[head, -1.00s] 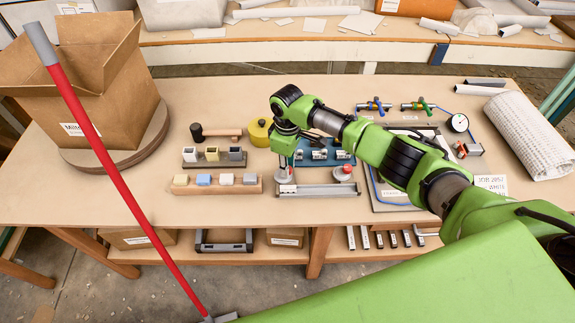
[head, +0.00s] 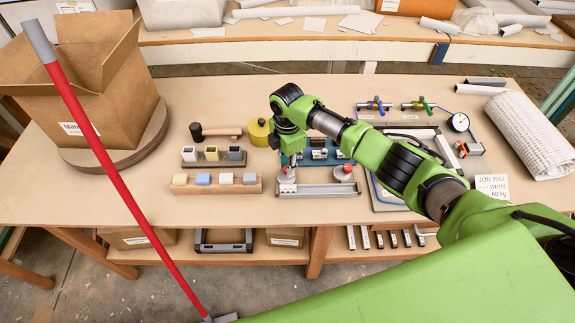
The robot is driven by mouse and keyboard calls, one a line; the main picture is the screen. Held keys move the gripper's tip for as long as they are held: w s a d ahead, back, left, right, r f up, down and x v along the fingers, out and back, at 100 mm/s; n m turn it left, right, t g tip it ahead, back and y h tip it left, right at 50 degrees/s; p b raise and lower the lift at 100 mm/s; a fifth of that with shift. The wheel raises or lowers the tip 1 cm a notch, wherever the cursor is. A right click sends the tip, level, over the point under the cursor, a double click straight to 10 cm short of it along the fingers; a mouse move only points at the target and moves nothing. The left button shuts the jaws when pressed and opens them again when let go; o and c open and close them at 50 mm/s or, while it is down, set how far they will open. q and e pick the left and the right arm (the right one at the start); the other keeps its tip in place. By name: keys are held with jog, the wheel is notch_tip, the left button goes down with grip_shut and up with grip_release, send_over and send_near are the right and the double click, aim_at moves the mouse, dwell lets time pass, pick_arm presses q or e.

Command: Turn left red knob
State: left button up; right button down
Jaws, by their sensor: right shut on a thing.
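My right gripper (head: 288,170) points down at the left end of the grey rail fixture (head: 318,189) on the table. It is shut on the left red knob (head: 286,177), which is mostly hidden behind the fingers, with only a little red and its pale round base showing. The right red knob (head: 345,169) stands free at the right end of the same fixture. My left gripper is not in the head view.
A blue holder (head: 322,155) stands just behind the fixture. A wooden block rack (head: 217,187) lies to the left, with a hammer (head: 215,131) and yellow tape (head: 258,131) behind. A red pole (head: 120,180) crosses the left side.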

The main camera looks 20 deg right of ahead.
jog(key=shift+n, duration=1.5)
jog(key=shift+w, duration=0.1)
jog(key=c, duration=1.8)
grip_release()
jog(key=shift+r, duration=0.1)
notch_tip(320, 180, up, 12)
jog(key=shift+f, duration=0.1)
